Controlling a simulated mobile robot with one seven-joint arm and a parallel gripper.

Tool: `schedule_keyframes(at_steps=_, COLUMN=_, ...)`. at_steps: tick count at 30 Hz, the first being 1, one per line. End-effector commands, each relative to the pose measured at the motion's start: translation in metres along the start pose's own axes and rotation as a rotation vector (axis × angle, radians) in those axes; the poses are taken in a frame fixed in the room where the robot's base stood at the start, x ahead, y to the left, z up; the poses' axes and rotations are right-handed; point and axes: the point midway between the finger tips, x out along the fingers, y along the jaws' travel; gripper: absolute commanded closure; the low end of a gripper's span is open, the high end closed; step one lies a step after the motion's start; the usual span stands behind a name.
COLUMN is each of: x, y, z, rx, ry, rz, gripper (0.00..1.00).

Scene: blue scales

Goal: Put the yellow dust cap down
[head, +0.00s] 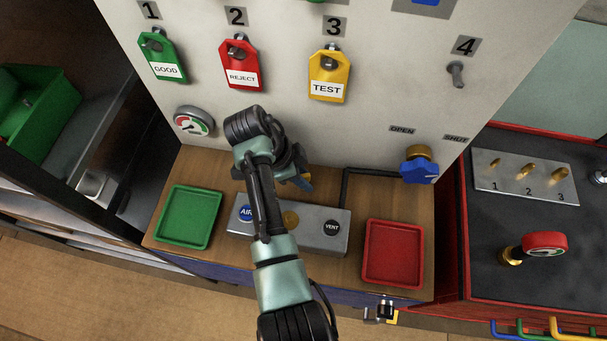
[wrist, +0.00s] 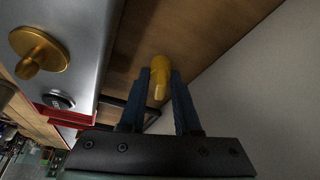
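The yellow dust cap (wrist: 160,68) is between the two blue fingertips of my gripper (wrist: 160,88) in the wrist view. The fingers appear to press on it from both sides. Behind it lies the brown wooden bench top (wrist: 210,35); I cannot tell whether the cap touches the wood. In the head view my gripper (head: 302,181) is low over the bench, behind the grey block (head: 318,226) and close to the white panel. My arm hides part of the block.
A green tray (head: 188,216) stands left of the block and a red tray (head: 393,253) right of it. A black pipe (head: 375,171) runs to a blue valve (head: 419,171). A brass fitting (wrist: 40,54) stands up from the block. Bare wood lies behind the block.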

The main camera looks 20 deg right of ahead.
Motion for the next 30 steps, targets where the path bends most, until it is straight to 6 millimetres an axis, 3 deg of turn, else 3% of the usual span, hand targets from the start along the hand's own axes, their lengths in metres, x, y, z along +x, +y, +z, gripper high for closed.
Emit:
schedule_keyframes(at_steps=1, x=0.000, y=0.000, z=0.000, rx=0.000, ry=0.000, rz=0.001, gripper=0.58)
schedule_keyframes(at_steps=4, x=0.000, y=0.000, z=0.000, rx=0.000, ry=0.000, rz=0.001, gripper=0.41)
schedule_keyframes(at_steps=16, x=-0.007, y=-0.001, z=-0.001, rx=0.000, ry=0.000, rz=-0.002, gripper=0.41)
schedule_keyframes(at_steps=30, x=-0.099, y=-0.001, z=0.000, rx=0.000, ry=0.000, rz=-0.004, gripper=0.41)
